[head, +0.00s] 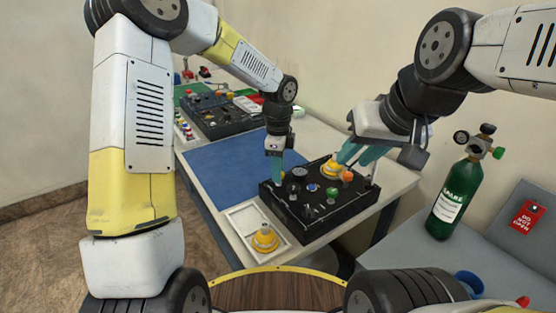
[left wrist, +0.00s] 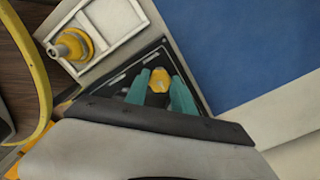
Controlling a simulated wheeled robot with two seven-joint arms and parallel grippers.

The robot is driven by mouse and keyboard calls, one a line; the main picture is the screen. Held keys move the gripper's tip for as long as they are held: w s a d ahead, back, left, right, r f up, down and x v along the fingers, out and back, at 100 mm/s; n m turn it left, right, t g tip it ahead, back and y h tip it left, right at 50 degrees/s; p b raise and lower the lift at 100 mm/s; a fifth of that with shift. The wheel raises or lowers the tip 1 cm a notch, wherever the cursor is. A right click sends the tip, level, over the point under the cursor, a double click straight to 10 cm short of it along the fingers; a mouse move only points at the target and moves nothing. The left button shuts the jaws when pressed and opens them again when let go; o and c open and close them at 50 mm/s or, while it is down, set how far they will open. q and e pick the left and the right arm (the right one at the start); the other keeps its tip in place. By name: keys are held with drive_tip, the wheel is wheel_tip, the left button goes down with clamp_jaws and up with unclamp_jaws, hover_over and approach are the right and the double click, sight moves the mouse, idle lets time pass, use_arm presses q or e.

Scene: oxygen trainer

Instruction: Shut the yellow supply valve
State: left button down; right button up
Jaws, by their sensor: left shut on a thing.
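The black panel (head: 312,211) with several knobs stands at the front of the table. My left gripper (head: 276,180) points down at its left rear corner. In the left wrist view its teal fingers (left wrist: 160,93) are shut on a yellow knob (left wrist: 159,79), taken to be the yellow supply valve. In the head view the gripper hides that knob. My right gripper (head: 352,160) is over the panel's far right part, its teal fingers close to a yellow dome-shaped part (head: 330,168). Whether it holds anything is unclear.
A white tray (head: 241,222) with a yellow fitting (head: 265,238) lies left of the panel. A blue mat (head: 228,170) is behind, with another dark panel (head: 215,115) farther back. A green cylinder (head: 455,200) stands on the right, near a red tag (head: 527,215).

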use_arm(q)
drive_tip(key=shift+w, duration=0.1)
idle(0.3)
drive_tip(key=c, duration=1.1)
unclamp_jaws()
drive_tip(key=shift+o, duration=0.2)
wheel_tip(320, 180, up, 7)
drive_tip(key=shift+f, duration=0.1)
drive_tip(key=shift+r, duration=0.5)
